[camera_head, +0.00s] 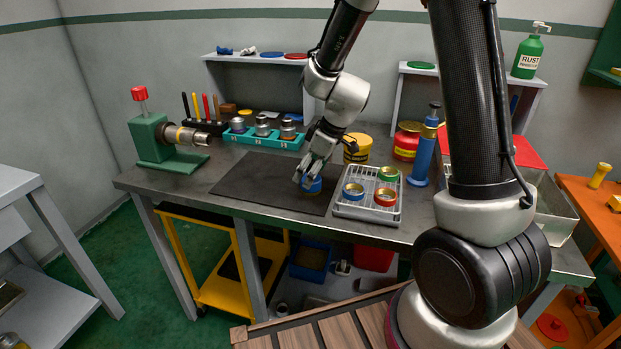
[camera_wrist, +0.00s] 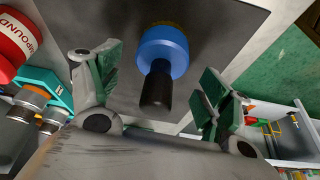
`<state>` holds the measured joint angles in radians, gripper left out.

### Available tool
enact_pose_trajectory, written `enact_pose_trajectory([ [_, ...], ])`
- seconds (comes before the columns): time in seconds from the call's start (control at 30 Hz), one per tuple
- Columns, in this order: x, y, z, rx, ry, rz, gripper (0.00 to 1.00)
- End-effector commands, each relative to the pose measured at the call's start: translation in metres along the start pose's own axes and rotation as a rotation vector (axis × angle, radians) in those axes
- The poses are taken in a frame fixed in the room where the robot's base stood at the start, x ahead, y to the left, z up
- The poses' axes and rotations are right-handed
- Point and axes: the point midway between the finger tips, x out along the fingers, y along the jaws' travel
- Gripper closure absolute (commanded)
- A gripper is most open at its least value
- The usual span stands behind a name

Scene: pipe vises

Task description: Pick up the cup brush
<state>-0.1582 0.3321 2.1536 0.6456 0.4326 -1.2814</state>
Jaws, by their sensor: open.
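The cup brush (camera_wrist: 163,52) has a blue cup, a brass-coloured bristle rim facing the mat and a black shank pointing up toward the wrist camera. It stands on the dark mat (camera_head: 255,183) on the workbench, and its blue cup (camera_head: 312,186) shows in the head view, partly hidden by the fingers. My gripper (camera_head: 310,172) is just above it. In the wrist view my gripper (camera_wrist: 157,80) is open, with one grey-green finger on each side of the brush. Gaps show between the fingers and the brush, and nothing is held.
Right of the brush, a pale tray (camera_head: 367,208) holds blue, red and green round pieces. Behind stand a yellow can (camera_head: 357,148), a red can (camera_head: 406,141), a blue pump bottle (camera_head: 425,150) and a teal tray (camera_head: 264,137). A green vise (camera_head: 153,140) stands left. The mat's left part is clear.

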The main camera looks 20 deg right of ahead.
Motion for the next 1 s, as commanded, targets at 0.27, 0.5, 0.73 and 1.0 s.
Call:
enact_pose_trajectory([
  [0.27, 0.032, 0.001, -0.002, 0.000, -0.001, -0.002, 0.22],
  [0.5, 0.032, 0.001, -0.003, 0.000, -0.001, -0.001, 0.29],
  [0.73, 0.032, 0.001, -0.003, 0.000, -0.001, -0.001, 0.68],
  [1.0, 0.031, 0.001, -0.003, 0.000, 0.000, -0.001, 0.68],
])
